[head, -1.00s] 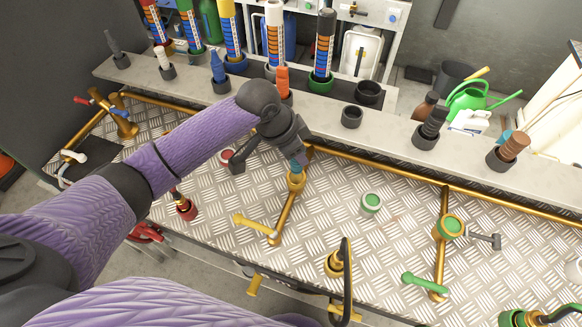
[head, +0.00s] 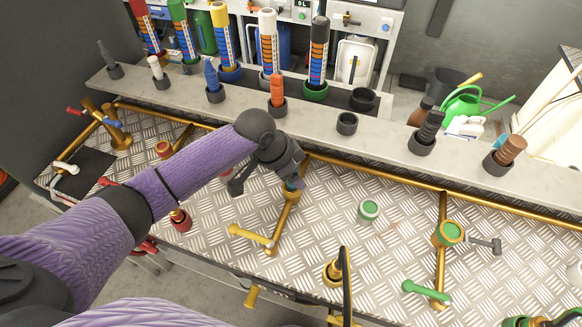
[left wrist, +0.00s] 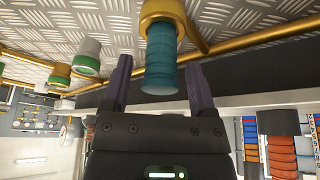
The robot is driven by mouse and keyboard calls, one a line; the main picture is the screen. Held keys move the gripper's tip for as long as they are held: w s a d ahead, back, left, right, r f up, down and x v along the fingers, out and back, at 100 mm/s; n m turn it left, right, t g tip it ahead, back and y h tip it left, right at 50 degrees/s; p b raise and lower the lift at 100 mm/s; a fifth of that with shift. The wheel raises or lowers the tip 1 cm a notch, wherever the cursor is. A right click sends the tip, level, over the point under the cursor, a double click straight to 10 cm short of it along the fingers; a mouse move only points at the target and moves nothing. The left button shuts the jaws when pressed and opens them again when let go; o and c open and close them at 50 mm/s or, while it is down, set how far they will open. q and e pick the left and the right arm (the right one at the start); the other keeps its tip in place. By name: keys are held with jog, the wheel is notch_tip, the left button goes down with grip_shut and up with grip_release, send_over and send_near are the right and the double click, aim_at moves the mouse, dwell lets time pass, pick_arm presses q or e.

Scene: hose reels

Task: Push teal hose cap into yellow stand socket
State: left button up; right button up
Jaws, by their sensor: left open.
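The teal hose cap (left wrist: 160,60) sits at the mouth of the yellow stand socket (left wrist: 162,12) in the left wrist view, with most of its ribbed body standing out of it. My left gripper (left wrist: 160,82) is open, with one dark finger on each side of the cap and gaps between. In the head view the left gripper (head: 292,182) is over the brass stand and its yellow socket (head: 291,194), hiding most of the cap. How deep the cap is seated is unclear. My right gripper is not in view.
A green-capped cup (head: 369,210) and a yellow-green stand (head: 448,233) stand to the right on the tread plate. A yellow lever (head: 250,235) is just in front. The grey shelf (head: 310,118) behind carries an orange plug (head: 277,90) and several others in black sockets.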

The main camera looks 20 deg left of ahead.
pick_arm(q)
jog(key=p+v, duration=0.3)
jog(key=v, duration=0.9)
jog(key=shift+r, duration=0.1)
jog(key=shift+s, duration=0.1)
